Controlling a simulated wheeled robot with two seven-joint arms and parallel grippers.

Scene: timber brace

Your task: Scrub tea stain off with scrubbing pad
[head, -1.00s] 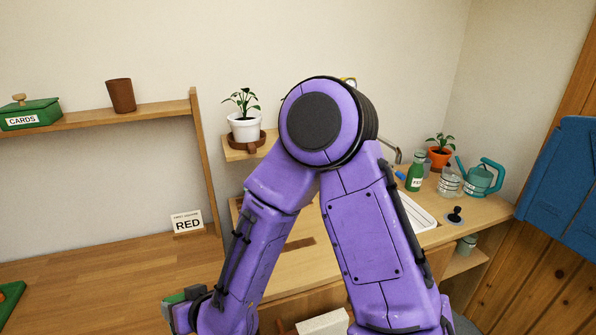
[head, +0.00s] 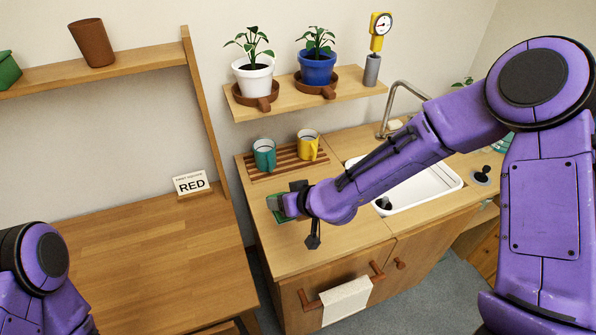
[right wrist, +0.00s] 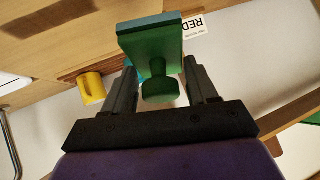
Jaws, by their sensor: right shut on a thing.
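My right gripper (head: 288,206) is shut on the scrubbing pad (head: 277,206), at the left part of the sink counter (head: 300,258). In the right wrist view the pad (right wrist: 150,42) is a green block with a blue-green face and a round green knob (right wrist: 160,90) between the fingers. I cannot tell whether the pad touches the counter. No tea stain is clear in the head view; the arm and pad may hide it. A dark patch (right wrist: 40,15) on wood in the right wrist view may be a stain or shadow. My left gripper is out of view.
A teal mug (head: 264,154) and a yellow mug (head: 308,145) stand on a slatted rack (head: 285,163) behind the pad. A white sink (head: 440,185) with a tap (head: 388,108) lies right. Potted plants stand on the shelf (head: 290,104) above. The counter's front left is clear.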

